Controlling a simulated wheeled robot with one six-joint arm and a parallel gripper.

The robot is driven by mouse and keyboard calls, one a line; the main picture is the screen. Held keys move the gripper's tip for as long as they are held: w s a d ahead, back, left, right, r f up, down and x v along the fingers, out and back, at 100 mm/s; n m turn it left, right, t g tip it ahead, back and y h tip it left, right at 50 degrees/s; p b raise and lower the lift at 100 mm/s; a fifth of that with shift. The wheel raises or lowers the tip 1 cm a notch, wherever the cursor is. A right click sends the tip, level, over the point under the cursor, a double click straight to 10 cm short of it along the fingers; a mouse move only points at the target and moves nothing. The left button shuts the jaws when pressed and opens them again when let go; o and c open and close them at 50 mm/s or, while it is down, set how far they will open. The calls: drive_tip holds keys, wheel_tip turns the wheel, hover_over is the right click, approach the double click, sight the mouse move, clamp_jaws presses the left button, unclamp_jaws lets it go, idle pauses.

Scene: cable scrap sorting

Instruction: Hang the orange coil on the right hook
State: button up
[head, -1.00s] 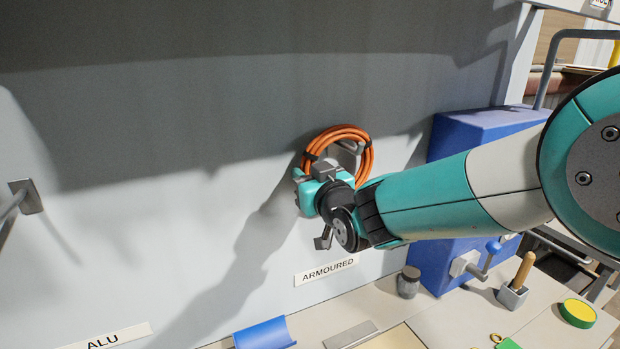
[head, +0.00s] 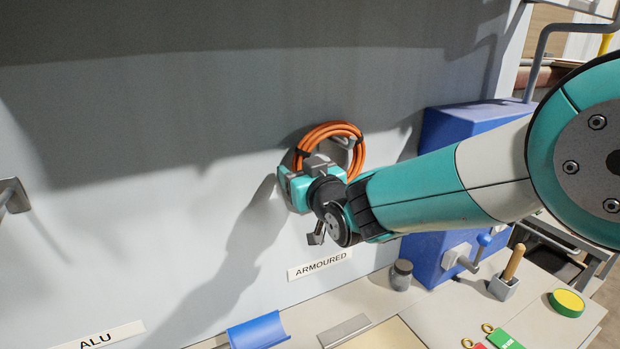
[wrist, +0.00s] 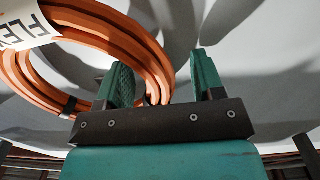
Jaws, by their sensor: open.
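The orange coil (head: 347,128) is against the grey wall panel above the ARMOURED label in the head view. A grey hook (head: 347,143) shows inside its ring, and the coil appears to hang around it; their contact is hidden. My gripper (head: 312,163) is at the coil's lower left. In the wrist view, the coil (wrist: 95,32) with its white tag fills the upper left. My gripper (wrist: 165,82) is open there, with part of the coil's band between the two green fingers, nearer the left one.
Another hook (head: 14,195) is at the far left above the ALU label (head: 98,338). A blue box (head: 465,135) stands right of the coil, behind my arm. Below are a grey jar (head: 401,275), a blue trough (head: 258,332) and a wooden-handled tool (head: 513,262).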

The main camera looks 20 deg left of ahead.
drive_tip(key=b+v, duration=0.7)
drive_tip(key=v, duration=1)
drive_tip(key=s+d+f+m+g+h, duration=0.1)
drive_tip(key=d+f+m+g+h, duration=0.3)
drive_tip(key=d, duration=0.7)
drive_tip(key=s+d+f+g+h, duration=0.2)
drive_tip(key=s+d+g+h, duration=0.3)
drive_tip(key=s+d, duration=1)
drive_tip(key=s+g, duration=0.1)
drive_tip(key=g, duration=0.1)
drive_tip(key=shift+s+f+g+h, duration=0.2)
drive_tip(key=shift+s+g+h, duration=0.1)
